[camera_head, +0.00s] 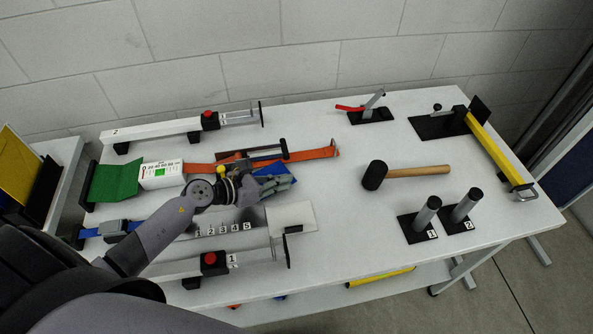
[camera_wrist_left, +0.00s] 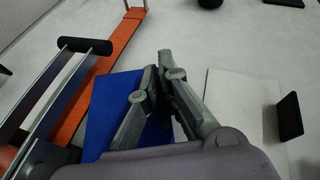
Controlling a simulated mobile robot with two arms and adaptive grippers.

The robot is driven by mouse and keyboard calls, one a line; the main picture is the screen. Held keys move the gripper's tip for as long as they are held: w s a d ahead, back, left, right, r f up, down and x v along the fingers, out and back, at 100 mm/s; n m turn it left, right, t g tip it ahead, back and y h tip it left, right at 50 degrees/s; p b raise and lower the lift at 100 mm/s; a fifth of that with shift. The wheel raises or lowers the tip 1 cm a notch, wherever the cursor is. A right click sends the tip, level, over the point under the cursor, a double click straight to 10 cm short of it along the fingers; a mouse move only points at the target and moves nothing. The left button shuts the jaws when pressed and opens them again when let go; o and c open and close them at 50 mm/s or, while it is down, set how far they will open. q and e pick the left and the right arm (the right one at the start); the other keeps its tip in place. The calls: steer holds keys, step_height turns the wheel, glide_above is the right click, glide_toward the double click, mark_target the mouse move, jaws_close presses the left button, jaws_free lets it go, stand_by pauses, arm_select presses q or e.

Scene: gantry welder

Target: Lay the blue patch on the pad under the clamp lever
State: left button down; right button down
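The blue patch (camera_head: 270,170) is a flat blue sheet near the middle of the table. In the left wrist view the blue patch (camera_wrist_left: 100,105) lies left of the fingers, its right edge between them. My left gripper (camera_head: 285,186) is beside it, fingertips close together (camera_wrist_left: 158,70), and looks shut on that edge. Part of the patch is hidden by the fingers. A metal lever with a black crossbar (camera_wrist_left: 85,45) stands over an orange strip to the left. A white plate (camera_wrist_left: 235,100) lies at right; it shows in the head view (camera_head: 304,213). My right gripper is not in view.
A red-handled clamp (camera_head: 370,114) on a black base stands at the back. A mallet (camera_head: 405,172), two grey posts (camera_head: 428,213) and a yellow bar (camera_head: 495,147) are to the right. White rails (camera_head: 165,132) lie at back and front. Clear table surrounds the mallet.

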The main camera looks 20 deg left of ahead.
mark_target(296, 179)
arm_select(q)
steer(key=shift+w+d, duration=0.4)
steer(key=shift+w, duration=0.2)
steer(key=shift+w+d+r+p, duration=0.2)
steer(key=shift+w+d+p, duration=0.5)
steer(key=shift+w, duration=0.3)
steer(key=shift+w+d+f, duration=0.2)
steer(key=shift+f, duration=0.2)
steer(key=shift+w+d+f, duration=0.15)
steer(key=shift+f, duration=0.3)
steer(key=shift+s+a, duration=0.1)
steer(key=shift+f+b, duration=0.2)
steer(key=shift+b, duration=0.1)
steer(key=c, duration=1.8)
jaws_free()
steer(key=shift+r, duration=0.1)
